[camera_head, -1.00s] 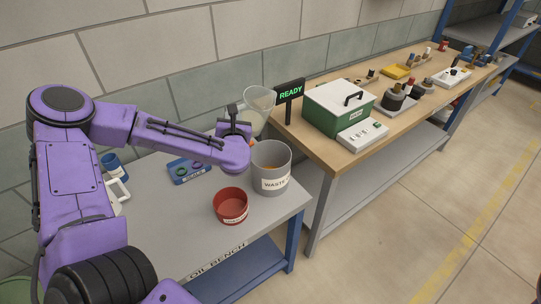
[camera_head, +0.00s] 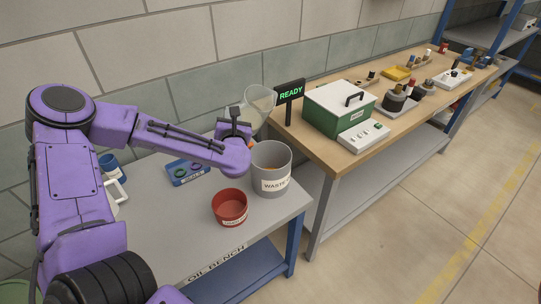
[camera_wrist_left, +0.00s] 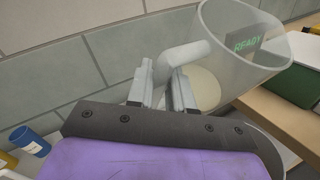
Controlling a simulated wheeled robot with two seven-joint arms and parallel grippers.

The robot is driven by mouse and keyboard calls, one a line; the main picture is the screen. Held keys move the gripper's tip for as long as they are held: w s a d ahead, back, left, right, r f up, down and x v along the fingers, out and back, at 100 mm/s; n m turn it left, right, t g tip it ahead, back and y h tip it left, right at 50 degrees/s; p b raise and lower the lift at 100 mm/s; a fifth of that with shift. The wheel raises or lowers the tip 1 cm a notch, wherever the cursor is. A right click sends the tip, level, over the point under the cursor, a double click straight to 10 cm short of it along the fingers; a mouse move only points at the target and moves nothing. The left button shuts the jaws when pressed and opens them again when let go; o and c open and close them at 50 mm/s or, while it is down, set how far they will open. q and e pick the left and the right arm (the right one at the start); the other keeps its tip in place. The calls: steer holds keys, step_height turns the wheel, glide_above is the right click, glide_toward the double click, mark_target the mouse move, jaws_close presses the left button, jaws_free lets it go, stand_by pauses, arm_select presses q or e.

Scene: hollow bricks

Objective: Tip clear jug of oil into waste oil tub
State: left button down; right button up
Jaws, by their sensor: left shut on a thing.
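My left gripper (camera_head: 236,128) is shut on the handle of the clear jug (camera_head: 262,101). It holds the jug up behind the grey waste tub (camera_head: 271,184), above the back of the bench. The left wrist view shows the fingers (camera_wrist_left: 163,88) closed on the handle, with the clear jug (camera_wrist_left: 243,35) tilted to the right. Pale liquid lies low in the jug. No stream from the jug is visible. The tub stands upright and open, with some brownish content showing inside. My right gripper is in neither view.
A red tub (camera_head: 230,208) stands in front of the waste tub on the grey oil bench (camera_head: 185,235). A blue tray (camera_head: 187,172) and a blue container (camera_head: 110,164) are at the left. A READY sign (camera_head: 290,94) and a green box (camera_head: 338,108) stand on the wooden bench.

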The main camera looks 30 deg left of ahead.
arm_select(q)
steer(key=shift+f+m+t+y+b, duration=0.15)
steer(key=shift+m+t+y+b, duration=0.15)
steer(key=shift+b, duration=0.45)
steer(key=shift+r, duration=0.2)
steer(key=shift+a+f+m+t+y+b, duration=0.1)
steer(key=shift+f+m+t+y+b, duration=0.3)
steer(key=shift+b, duration=0.8)
steer(key=shift+r, duration=0.3)
